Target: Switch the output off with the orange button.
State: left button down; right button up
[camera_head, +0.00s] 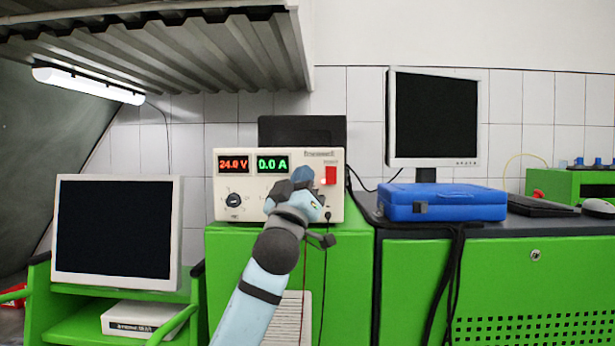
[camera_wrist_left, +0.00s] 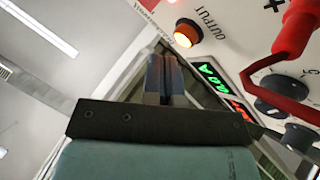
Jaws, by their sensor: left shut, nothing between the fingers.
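The cream power supply (camera_head: 225,182) stands on a green cabinet in the head view. Its displays read 24.0 V in red and 0.0 A in green. In the left wrist view the round orange button (camera_wrist_left: 186,34) is lit and sits beside the word OUTPUT. In the head view I cannot make the button out behind my gripper. My left gripper (camera_head: 303,177) is in front of the right half of the supply's panel. In the left wrist view its fingers (camera_wrist_left: 165,77) are shut and empty, with the button beyond their tips and to the right. My right gripper is not in view.
A red switch (camera_head: 331,175) is on the panel just right of my gripper. A red plug with its lead (camera_wrist_left: 300,35) and dark knobs (camera_wrist_left: 283,95) are near the button. A blue case (camera_head: 440,204) and a monitor (camera_head: 433,117) stand to the right.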

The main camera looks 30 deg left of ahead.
pick_arm(q)
jog(key=shift+w+a, duration=0.2)
jog(key=shift+w, duration=0.15)
jog(key=shift+w+a, duration=0.2)
jog(key=shift+w, duration=0.1)
dwell(0.6)
jog(key=shift+s+d, duration=0.45)
jog(key=shift+s, duration=0.3)
jog(key=s+d, duration=0.3)
jog(key=s, duration=0.2)
dwell(0.4)
jog(key=shift+f, duration=0.1)
dwell(0.3)
